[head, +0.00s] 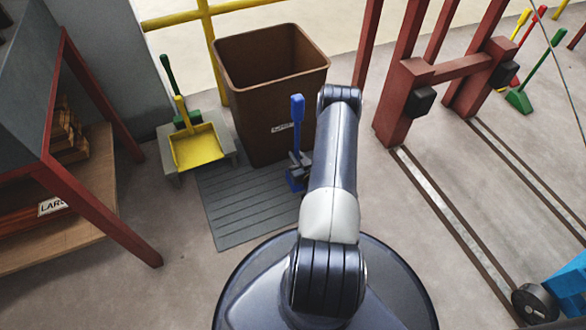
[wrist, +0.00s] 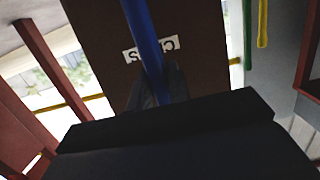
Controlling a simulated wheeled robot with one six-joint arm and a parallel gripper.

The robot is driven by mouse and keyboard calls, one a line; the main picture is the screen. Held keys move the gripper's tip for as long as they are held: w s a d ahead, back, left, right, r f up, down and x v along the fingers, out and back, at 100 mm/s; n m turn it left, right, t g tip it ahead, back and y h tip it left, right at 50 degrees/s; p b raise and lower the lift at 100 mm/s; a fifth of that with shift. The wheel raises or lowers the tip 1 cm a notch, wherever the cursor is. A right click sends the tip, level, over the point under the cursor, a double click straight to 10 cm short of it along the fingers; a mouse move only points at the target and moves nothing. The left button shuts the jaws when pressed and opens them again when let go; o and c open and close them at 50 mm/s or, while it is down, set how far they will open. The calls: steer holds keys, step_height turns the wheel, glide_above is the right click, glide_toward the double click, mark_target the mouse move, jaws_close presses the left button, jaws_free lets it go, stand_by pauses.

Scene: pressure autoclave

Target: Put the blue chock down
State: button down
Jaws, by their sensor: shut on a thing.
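The blue chock (head: 297,110) has a tall upright blue handle and a low blue base. In the head view it is in front of the brown bin (head: 258,108), over or at the right edge of the grey ribbed mat (head: 238,205). I cannot tell if its base touches the mat or floor. My gripper (head: 299,161) is shut on the chock's handle, low down, and partly hidden by my arm. In the wrist view the blue handle (wrist: 148,40) rises in front of the bin's white label (wrist: 152,50), and a dark block hides the chock's base.
A red-framed shelf (head: 95,205) stands at the left. Red posts (head: 395,105) and floor rails (head: 440,205) are at the right. The mat's left part is clear.

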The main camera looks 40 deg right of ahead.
steer(key=shift+f+b, duration=1)
steer(key=shift+f, duration=1.6)
steer(key=c, duration=1.3)
jaws_free()
steer(key=shift+f, duration=0.1)
